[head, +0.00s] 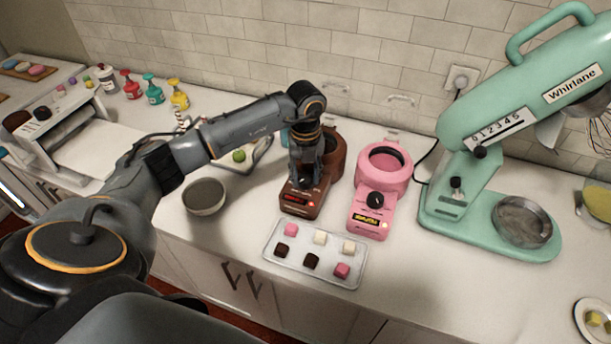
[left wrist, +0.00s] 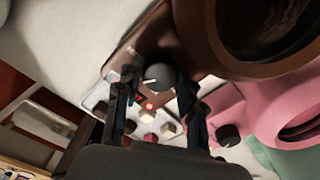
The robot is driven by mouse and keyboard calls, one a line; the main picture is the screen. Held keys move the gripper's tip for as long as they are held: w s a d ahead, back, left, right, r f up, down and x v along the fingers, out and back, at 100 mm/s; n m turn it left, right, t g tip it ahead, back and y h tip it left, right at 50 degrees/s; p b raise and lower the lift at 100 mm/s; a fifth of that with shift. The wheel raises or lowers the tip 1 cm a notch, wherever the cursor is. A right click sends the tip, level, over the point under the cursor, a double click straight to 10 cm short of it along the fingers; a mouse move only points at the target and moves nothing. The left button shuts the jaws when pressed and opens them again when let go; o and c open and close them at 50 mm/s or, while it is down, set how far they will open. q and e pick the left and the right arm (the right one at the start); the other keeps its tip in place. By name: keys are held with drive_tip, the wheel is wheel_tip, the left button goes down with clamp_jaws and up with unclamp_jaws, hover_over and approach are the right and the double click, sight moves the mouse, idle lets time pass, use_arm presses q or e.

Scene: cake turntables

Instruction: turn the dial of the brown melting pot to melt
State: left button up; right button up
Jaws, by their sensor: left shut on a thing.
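The brown melting pot (head: 335,160) stands on the counter, left of the pink melting pot (head: 384,170). My left gripper (head: 305,182) reaches down over the brown pot's front panel and hides its dial in the head view. In the left wrist view the dark round dial (left wrist: 158,77) with a white pointer mark sits between the two fingers of my left gripper (left wrist: 155,85), which is shut on it. A red light (left wrist: 149,106) glows beside the dial. A small red display (head: 294,199) shows on the panel; I cannot read its setting. My right gripper is out of view.
A tray (head: 315,274) of pink, white and dark cubes lies in front of the pots. A grey bowl (head: 204,197) stands to the left. The mint mixer (head: 480,190) stands to the right. A tiled wall is behind.

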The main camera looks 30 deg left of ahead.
sight(305, 178)
use_arm(q)
drive_tip(key=shift+n, duration=0.5)
drive_tip(key=o, duration=1.2)
wheel_tip(305, 178, up, 12)
idle(0.4)
